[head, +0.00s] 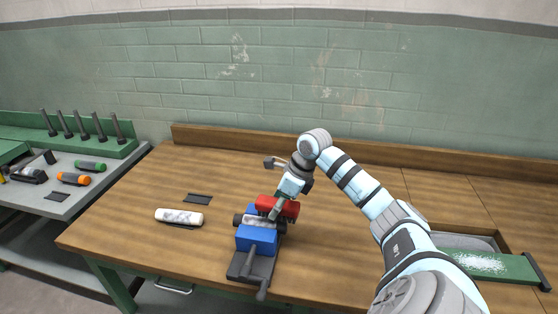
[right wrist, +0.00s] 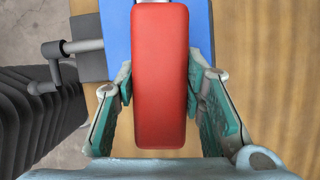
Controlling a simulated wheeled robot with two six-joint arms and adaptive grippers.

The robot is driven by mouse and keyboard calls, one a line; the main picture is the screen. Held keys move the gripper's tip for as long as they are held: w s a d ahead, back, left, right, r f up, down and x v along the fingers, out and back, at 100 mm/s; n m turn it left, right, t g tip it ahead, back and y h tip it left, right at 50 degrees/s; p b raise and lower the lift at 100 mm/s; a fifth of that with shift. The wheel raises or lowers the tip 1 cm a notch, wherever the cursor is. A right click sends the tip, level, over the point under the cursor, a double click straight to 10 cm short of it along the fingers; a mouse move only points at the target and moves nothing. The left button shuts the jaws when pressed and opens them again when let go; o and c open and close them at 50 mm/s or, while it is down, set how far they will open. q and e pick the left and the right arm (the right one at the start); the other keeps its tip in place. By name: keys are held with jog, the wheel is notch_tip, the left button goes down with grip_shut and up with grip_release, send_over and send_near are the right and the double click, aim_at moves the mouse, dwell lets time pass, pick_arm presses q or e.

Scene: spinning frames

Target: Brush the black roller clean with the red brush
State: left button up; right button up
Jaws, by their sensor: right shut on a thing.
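My right gripper (head: 283,203) is shut on the red brush (head: 290,208), holding it over a blue fixture (head: 256,239) on the wooden bench. In the right wrist view the red brush (right wrist: 160,75) lies between the green finger pads, with the blue fixture (right wrist: 115,30) beneath it. A roller (head: 259,221) with dark ends and a whitish, speckled surface lies across the fixture, close to the brush. The brush and arm hide part of it, and I cannot tell whether the bristles touch it. My left gripper is not in view.
A whitish roller (head: 178,216) lies on the bench at left, near a dark pad (head: 198,199). The fixture has a crank handle (head: 263,285) at the front. A green board (head: 490,265) with white flecks is at right. A grey side table (head: 52,200) holds several rollers.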

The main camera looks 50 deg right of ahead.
jog(key=shift+w+a+r+p, duration=0.1)
jog(key=shift+w+r+p, duration=0.25)
jog(key=shift+r, duration=0.3)
jog(key=shift+w+r+p, duration=0.1)
jog(key=shift+r+p, duration=0.3)
jog(key=shift+r, duration=0.2)
jog(key=shift+s+r+p, duration=0.15)
jog(key=shift+r+p, duration=0.35)
jog(key=shift+r, duration=0.3)
jog(key=shift+s+r+p, duration=0.1)
jog(key=shift+r+p, duration=0.4)
jog(key=shift+r, duration=0.3)
jog(key=shift+w, duration=0.1)
